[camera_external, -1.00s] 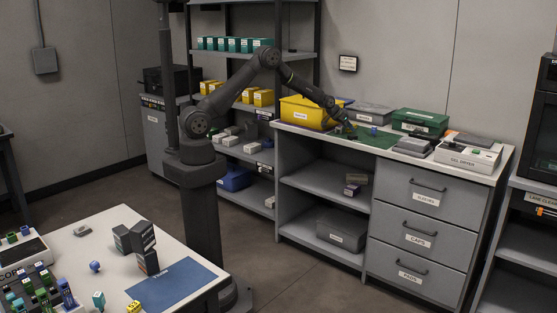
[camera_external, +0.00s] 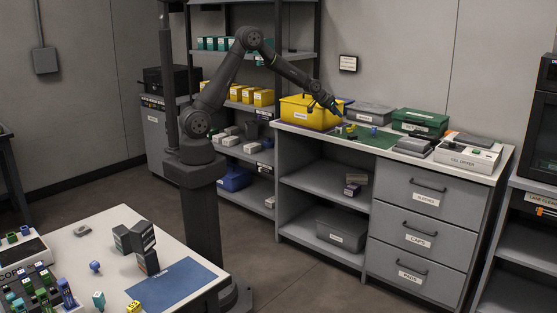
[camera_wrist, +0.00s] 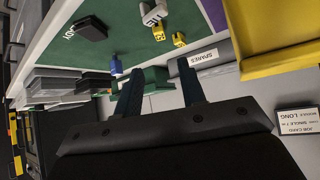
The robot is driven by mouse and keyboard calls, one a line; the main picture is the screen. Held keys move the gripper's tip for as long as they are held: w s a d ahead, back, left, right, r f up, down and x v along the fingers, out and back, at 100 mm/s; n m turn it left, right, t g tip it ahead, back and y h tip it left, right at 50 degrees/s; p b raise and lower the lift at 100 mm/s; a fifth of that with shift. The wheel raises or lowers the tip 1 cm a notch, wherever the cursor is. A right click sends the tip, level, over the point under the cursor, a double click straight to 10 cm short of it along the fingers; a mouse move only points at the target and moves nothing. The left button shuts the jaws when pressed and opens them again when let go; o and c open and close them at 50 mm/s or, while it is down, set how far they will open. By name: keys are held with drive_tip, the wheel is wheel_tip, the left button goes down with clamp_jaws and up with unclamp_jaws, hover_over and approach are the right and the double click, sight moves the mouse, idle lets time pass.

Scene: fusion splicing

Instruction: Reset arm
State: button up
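My arm stands bent on its pedestal, and my gripper (camera_external: 335,108) is above the counter by the front right of the yellow bin (camera_external: 306,112). In the wrist view, the two dark fingers of my gripper (camera_wrist: 160,92) are apart with nothing between them. The green mat (camera_wrist: 150,48) lies beyond them, with a blue piece (camera_wrist: 116,66), a yellow piece (camera_wrist: 179,40), a pale labelled piece (camera_wrist: 154,14) and a black block (camera_wrist: 90,28) on it.
Shelves (camera_external: 252,55) rise behind my arm. A white table (camera_external: 110,220) with small parts is at front left. The space above the mat looks clear.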

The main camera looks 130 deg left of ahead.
drive_tip(key=x, duration=1.2)
wheel_tip(320, 180, up, 4)
drive_tip(key=shift+a+r, duration=0.1)
drive_tip(key=shift+a, duration=0.05)
drive_tip(key=shift+w+d+r+m+t+h, duration=0.6)
drive_tip(key=shift+w+d+r+m, duration=0.7)
drive_tip(key=shift+w+d, duration=2.4)
drive_tip(key=shift+w+d+r+m+t+h, duration=0.3)
drive_tip(key=shift+w+d+r+m+t, duration=1)
drive_tip(key=shift+w+d, duration=2.4)
drive_tip(key=shift+n+g, duration=0.4)
drive_tip(key=shift+g, duration=0.1)
drive_tip(key=s+a+f, duration=0.1)
drive_tip(key=a, duration=0.1)
drive_tip(key=s+a+f, duration=0.1)
drive_tip(key=a, duration=0.1)
drive_tip(key=s+a+f, duration=0.1)
drive_tip(key=a, duration=0.1)
drive_tip(key=shift+a, duration=0.1)
